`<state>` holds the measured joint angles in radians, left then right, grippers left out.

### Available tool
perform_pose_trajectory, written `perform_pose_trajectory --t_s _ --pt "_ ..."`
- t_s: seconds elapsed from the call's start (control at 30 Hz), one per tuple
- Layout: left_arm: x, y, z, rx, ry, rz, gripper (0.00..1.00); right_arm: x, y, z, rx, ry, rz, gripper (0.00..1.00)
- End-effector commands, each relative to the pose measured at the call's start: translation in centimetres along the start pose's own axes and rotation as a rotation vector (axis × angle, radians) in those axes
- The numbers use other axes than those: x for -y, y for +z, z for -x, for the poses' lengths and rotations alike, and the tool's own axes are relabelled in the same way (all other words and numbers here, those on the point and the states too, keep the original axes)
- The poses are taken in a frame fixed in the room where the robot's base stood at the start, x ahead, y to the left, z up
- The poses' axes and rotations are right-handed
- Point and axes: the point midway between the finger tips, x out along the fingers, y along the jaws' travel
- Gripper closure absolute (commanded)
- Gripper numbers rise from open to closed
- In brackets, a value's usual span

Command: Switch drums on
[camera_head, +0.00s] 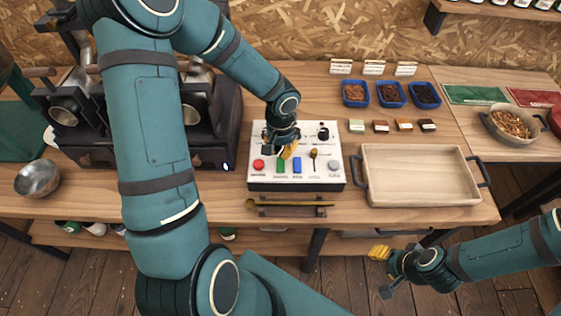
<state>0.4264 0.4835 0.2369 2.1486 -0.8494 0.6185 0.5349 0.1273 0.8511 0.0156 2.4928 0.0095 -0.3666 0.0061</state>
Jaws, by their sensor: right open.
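The control panel (341,182), a white-topped box with dark sides, sits on the wooden counter at the middle. Its front row has a red button (258,164), a green switch (281,166), a blue switch (297,165), a lever with a yellowish knob (314,153) and a grey button (334,165). A black knob (323,132) is at the back right. The small labels are unreadable. My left gripper (281,154) is over the panel's left half, close above the green switch, hiding what lies behind; its opening and any contact are unclear. My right gripper (380,272) is open and empty, beyond the counter's front edge.
The dark roasting machine (225,120) stands at left, partly hidden by my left arm. A metal bowl (37,178) is left. A long spoon (290,204) lies before the panel. A wooden tray (420,201) is right. Blue bean trays (390,93) are behind.

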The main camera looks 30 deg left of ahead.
Motion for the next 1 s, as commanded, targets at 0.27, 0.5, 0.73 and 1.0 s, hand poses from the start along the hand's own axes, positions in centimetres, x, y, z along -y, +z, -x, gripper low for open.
perform_pose_trajectory --t_s 0.27,0.5,0.73,1.0 --pt "0.0 0.0 -0.4 0.000 0.000 0.000 1.00 -0.1 0.0 -0.3 0.000 0.000 0.000 0.53" --pt "0.0 0.0 -0.7 0.000 0.000 0.000 1.00 -0.2 0.1 -0.7 0.000 0.000 0.000 0.53" --pt "0.0 0.0 -1.0 0.000 0.000 0.000 1.00 -0.3 0.1 -0.9 0.000 0.000 0.000 0.53" --pt "0.0 0.0 -1.4 0.000 0.000 0.000 1.00 -0.5 0.1 -1.3 0.000 0.000 0.000 0.53"
